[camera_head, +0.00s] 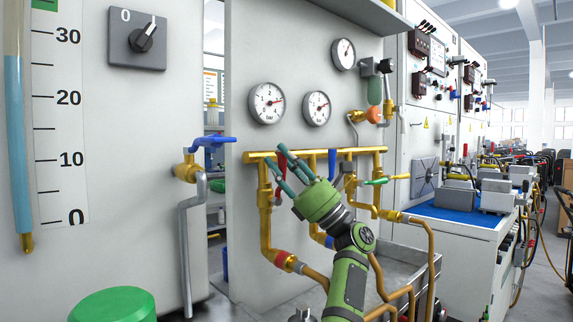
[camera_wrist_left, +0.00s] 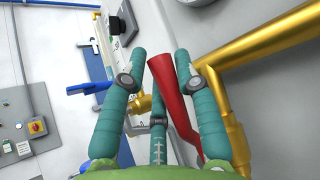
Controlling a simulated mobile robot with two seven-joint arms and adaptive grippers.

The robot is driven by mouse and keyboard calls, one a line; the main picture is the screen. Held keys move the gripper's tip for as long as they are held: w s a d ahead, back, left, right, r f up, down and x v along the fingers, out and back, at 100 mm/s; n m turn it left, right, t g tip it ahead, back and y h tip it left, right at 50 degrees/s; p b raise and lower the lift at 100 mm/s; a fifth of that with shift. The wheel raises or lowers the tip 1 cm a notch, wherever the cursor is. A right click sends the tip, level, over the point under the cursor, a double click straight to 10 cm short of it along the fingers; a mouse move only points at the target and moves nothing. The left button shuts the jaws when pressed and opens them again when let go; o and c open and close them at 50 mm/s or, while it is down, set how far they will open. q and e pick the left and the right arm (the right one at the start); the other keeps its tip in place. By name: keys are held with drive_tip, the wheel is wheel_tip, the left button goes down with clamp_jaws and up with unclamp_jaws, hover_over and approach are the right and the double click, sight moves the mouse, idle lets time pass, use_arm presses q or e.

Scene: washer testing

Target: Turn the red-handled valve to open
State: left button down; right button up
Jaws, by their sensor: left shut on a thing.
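The red valve handle (camera_head: 282,158) is at the upper left of the brass pipework in the head view, mostly hidden by my fingers. In the left wrist view the red handle (camera_wrist_left: 168,88) runs between the teal fingers, its wide end near the fingertips. My left gripper (camera_head: 277,168) is at the handle and shut on it; the left wrist view shows the gripper (camera_wrist_left: 160,58) with its fingers on either side of the handle. The contact points are not clear. The valve body is hidden. My right gripper is not in view.
Brass pipes (camera_head: 318,154) run along the panel below round pressure gauges (camera_head: 267,103). A blue-handled valve (camera_head: 212,141) stands to the left, and a green-handled valve (camera_head: 388,180) to the right. A metal sink (camera_head: 402,262) is below the pipes.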

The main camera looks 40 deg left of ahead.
use_arm(q)
drive_tip(key=shift+s+r+n+g+h, duration=0.1)
drive_tip(key=shift+r+n+g+h, duration=0.25)
drive_tip(key=shift+n, duration=0.25)
drive_tip(key=c, duration=0.9)
unclamp_jaws()
drive_tip(key=shift+f, duration=0.15)
drive_tip(key=shift+o, duration=0.2)
drive_tip(key=v, duration=1.2)
